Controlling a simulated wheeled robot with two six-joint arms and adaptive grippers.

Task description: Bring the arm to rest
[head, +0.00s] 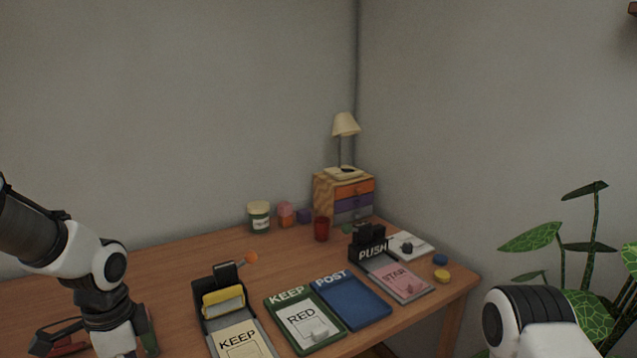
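My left arm (90,270) comes in from the left and bends down over the table's left part. Its wrist runs out of the bottom edge, and I cannot make out its gripper's fingers. My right arm shows only as a white and black joint (530,318) at the lower right, off the table's right end. The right gripper is out of view. The wooden table (180,262) stands in the corner.
A KEEP stand (238,340), a green KEEP tray with a RED card (306,322), a blue POST tray (350,300) and a PUSH stand with a STAR card (396,278) line the front. Behind stand a jar (259,217), red cup (322,229) and drawer box (328,195) with lamp. A plant (590,260) is right.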

